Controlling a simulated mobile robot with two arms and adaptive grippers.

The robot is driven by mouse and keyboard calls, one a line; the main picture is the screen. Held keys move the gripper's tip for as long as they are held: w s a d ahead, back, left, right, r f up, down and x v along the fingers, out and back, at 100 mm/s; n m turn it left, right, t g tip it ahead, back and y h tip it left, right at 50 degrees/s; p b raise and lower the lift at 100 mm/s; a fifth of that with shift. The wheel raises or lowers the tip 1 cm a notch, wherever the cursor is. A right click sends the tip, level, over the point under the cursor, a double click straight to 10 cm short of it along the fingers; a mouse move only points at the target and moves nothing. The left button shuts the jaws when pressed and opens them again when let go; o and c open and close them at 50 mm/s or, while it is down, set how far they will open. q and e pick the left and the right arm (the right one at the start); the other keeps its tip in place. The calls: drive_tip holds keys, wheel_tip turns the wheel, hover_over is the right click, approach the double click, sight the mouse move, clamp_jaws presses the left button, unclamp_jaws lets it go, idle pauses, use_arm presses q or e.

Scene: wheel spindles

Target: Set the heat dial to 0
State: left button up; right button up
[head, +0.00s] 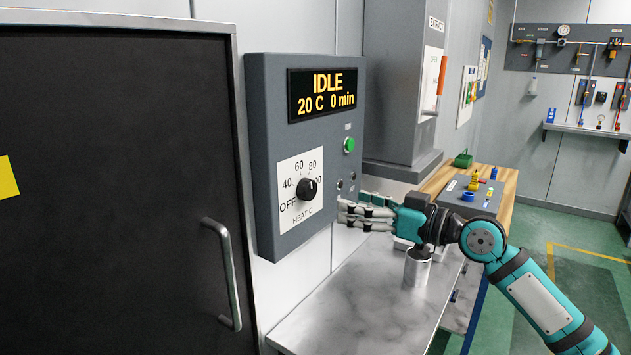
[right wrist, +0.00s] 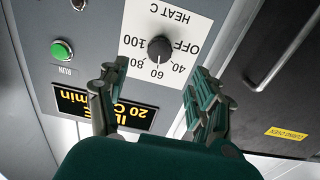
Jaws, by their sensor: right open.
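The heat dial (head: 307,189) is a round black knob on a white plate (head: 289,164) marked OFF, 40, 60, 80 and 100, with HEAT C below. No mark reads 0. The dial (right wrist: 160,48) also shows upside down in the right wrist view. My right gripper (head: 343,213) is open and empty, to the right of the dial and slightly lower. In the right wrist view its spread fingers (right wrist: 152,73) frame the dial plate, apart from the knob. My left gripper is not in view.
The grey control box's display (head: 322,93) reads IDLE, 20 C, 0 min. A green button (head: 349,144) sits below it. A dark door (head: 110,190) with a bar handle (head: 224,274) is at left. A metal cup (head: 417,268) stands on the marble-look counter (head: 350,310) under my right arm.

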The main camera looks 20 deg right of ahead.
sight(312, 192)
drive_tip(key=x, duration=0.2)
drive_tip(key=p+x, duration=0.1)
drive_tip(key=x, duration=0.1)
drive_tip(key=p+x, duration=0.1)
drive_tip(key=x, duration=0.1)
drive_tip(key=shift+r, duration=0.25)
drive_tip(key=p+x, duration=0.1)
drive_tip(key=x, duration=0.2)
drive_tip(key=shift+w+a+f, duration=0.1)
drive_tip(key=shift+w+f, duration=0.05)
drive_tip(key=shift+f, duration=0.05)
drive_tip(key=shift+w+a, duration=0.15)
drive_tip(key=shift+w, duration=0.05)
drive_tip(key=shift+f, duration=0.1)
drive_tip(key=c, duration=1.2)
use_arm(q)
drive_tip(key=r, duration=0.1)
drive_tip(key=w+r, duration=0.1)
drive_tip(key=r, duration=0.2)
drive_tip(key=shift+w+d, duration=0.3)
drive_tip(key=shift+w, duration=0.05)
use_arm(e)
drive_tip(key=shift+o, duration=0.2)
